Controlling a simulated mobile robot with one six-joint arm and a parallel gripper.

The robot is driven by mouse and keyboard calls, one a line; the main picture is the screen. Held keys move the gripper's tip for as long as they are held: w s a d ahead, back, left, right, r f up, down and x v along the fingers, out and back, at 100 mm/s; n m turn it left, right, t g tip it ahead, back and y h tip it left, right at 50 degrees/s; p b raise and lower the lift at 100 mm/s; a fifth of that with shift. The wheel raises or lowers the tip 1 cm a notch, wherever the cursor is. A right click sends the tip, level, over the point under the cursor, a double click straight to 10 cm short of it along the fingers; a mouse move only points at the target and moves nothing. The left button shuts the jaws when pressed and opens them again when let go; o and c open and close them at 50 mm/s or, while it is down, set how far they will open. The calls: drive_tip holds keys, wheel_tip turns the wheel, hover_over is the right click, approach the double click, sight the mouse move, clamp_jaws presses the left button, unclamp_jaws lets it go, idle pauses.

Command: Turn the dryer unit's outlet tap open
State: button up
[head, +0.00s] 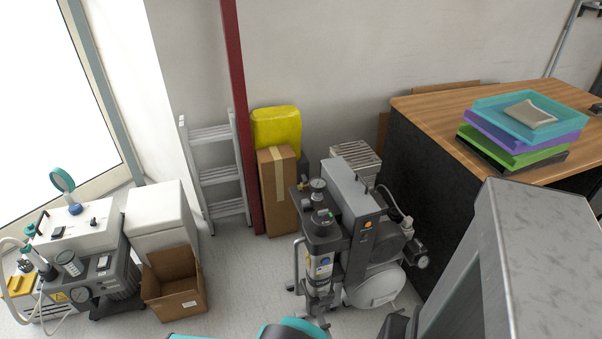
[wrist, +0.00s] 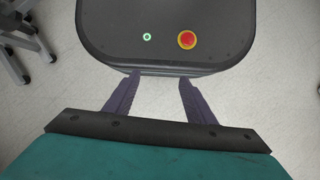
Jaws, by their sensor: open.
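A grey compressor unit (head: 352,190) with a pale tank stands on the floor in the middle of the head view. A round gauge (head: 317,184) and small fittings sit on top of the column. The outlet tap is too small to make out, and I cannot tell its position. My gripper (wrist: 160,77) is open and empty in the wrist view, with its two dark fingers apart. The compressor does not show in the wrist view.
A second machine (head: 75,265) and an open cardboard box (head: 174,284) stand at left. A ladder (head: 216,170), a red post (head: 241,110) and a tall carton (head: 277,190) are behind. A wooden-topped desk (head: 430,103) stands right of the compressor. Floor (head: 245,285) left of the compressor is clear.

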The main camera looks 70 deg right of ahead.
drive_tip(key=w+d+r+m+t+p, duration=0.1)
drive_tip(key=w+d+r+m+p, duration=0.1)
drive_tip(key=w+d+r+m, duration=0.55)
drive_tip(key=w+d+r+m+t+h+p, duration=0.1)
drive_tip(key=w+d+r+m, duration=0.1)
drive_tip(key=d+r, duration=0.95)
drive_tip(key=w+d+r+m+p, duration=0.2)
drive_tip(key=w+d+r+m, duration=0.25)
drive_tip(key=d, duration=0.95)
wheel_tip(320, 180, up, 29)
drive_tip(key=m+h+p, duration=0.2)
drive_tip(key=m+p, duration=0.2)
drive_tip(key=m, duration=0.9)
hover_over(304, 177)
drive_tip(key=w+a, duration=0.4)
drive_tip(key=w, duration=0.1)
drive_tip(key=shift+s+f, duration=0.2)
drive_tip(key=shift+f, duration=0.15)
drive_tip(key=shift+p+x, duration=1.35)
drive_tip(key=shift+x, duration=5.45)
drive_tip(key=shift+s, duration=0.2)
